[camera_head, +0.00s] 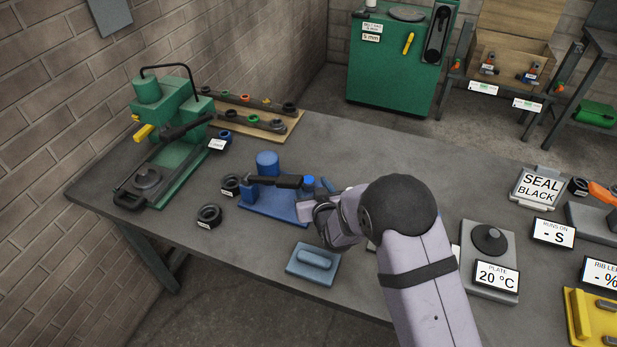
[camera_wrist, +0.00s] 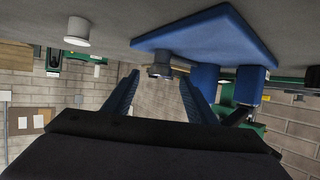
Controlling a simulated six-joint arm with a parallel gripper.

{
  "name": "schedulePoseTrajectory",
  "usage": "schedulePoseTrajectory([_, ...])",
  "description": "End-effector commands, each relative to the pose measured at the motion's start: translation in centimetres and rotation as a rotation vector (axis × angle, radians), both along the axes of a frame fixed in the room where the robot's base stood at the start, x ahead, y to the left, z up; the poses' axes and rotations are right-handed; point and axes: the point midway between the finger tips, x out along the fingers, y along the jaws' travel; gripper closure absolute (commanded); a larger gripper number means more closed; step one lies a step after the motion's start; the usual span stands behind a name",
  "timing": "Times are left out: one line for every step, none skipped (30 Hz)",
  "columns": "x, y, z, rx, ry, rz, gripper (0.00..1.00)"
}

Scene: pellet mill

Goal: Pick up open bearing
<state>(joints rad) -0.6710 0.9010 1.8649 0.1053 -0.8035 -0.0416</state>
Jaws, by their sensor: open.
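My gripper (camera_head: 318,184) is open at the right side of a blue fixture (camera_head: 262,207) with a blue post and a dark lever. In the wrist view the fingertips (camera_wrist: 160,80) are apart. A small dark, metallic ring-like piece (camera_wrist: 160,70) shows between them, against the blue plate's edge. I cannot tell whether it is the open bearing or whether the fingers touch it. In the head view my arm and gripper hide that spot. Two black rings, one lower left (camera_head: 209,213) and one beside the fixture (camera_head: 230,184), lie on the bench with small labels.
A green press (camera_head: 170,150) stands at the bench's left end, near a wooden rack (camera_head: 255,122) of small rings. A blue-grey block (camera_head: 313,263) lies near the front edge. A grey plate with a dark knob (camera_head: 488,262) and labels stand at right. The back middle is clear.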

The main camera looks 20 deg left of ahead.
Motion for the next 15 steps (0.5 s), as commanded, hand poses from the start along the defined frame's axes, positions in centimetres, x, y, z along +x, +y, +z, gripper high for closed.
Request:
schedulePoseTrajectory([0.4, 0.3, -0.1, -0.001, 0.001, 0.0, 0.48])
schedulePoseTrajectory([0.6, 0.4, -0.2, 0.0, 0.0, 0.0, 0.48])
schedulePoseTrajectory([0.8, 0.6, -0.3, 0.0, 0.0, 0.0, 0.48])
schedulePoseTrajectory([1.0, 0.6, -0.4, 0.0, 0.0, 0.0, 0.48])
schedulePoseTrajectory([1.1, 0.7, -0.5, 0.001, -0.001, 0.0, 0.48])
schedulePoseTrajectory([1.3, 0.8, -0.6, 0.0, 0.0, 0.0, 0.48])
schedulePoseTrajectory([1.3, 0.9, -0.7, 0.0, 0.0, 0.0, 0.48])
schedulePoseTrajectory([1.4, 0.9, -0.7, 0.0, 0.0, 0.0, 0.48])
schedulePoseTrajectory([1.4, 0.9, -0.8, 0.0, 0.0, 0.0, 0.48])
schedulePoseTrajectory([1.5, 1.0, -0.8, 0.0, 0.0, 0.0, 0.48])
schedulePoseTrajectory([1.5, 1.0, -0.8, 0.0, 0.0, 0.0, 0.48])
schedulePoseTrajectory([1.5, 1.0, -0.8, 0.0, 0.0, 0.0, 0.48])
schedulePoseTrajectory([1.5, 1.0, -0.8, 0.0, 0.0, 0.0, 0.48])
schedulePoseTrajectory([1.5, 1.0, -0.8, 0.0, 0.0, 0.0, 0.48])
schedulePoseTrajectory([1.5, 1.0, -0.8, 0.0, 0.0, 0.0, 0.48])
